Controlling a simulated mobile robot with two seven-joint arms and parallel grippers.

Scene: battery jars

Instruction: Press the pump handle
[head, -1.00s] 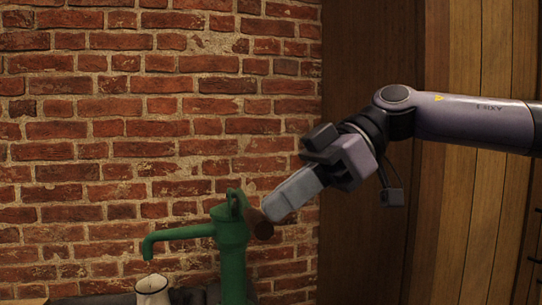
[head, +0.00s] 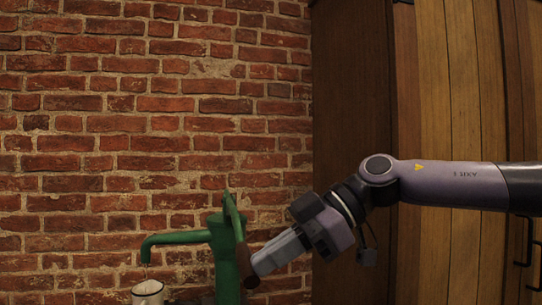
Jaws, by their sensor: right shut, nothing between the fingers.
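A green hand pump (head: 226,262) stands in front of the brick wall, its spout pointing left. Its pump handle (head: 235,217) slopes down to the right and ends in a brown grip (head: 246,267). A white jug (head: 148,292) with a dark rim stands under the spout, cut off by the bottom edge. My right gripper (head: 256,270) reaches in from the right, shut, its fingertips at the brown grip; they appear to touch it. Nothing is between the fingers. My left gripper is out of view.
A brick wall (head: 120,130) fills the back left. Dark and light wooden panels (head: 350,90) stand behind my right arm. A dark ledge (head: 190,296) shows at the pump's foot. The space above the pump is free.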

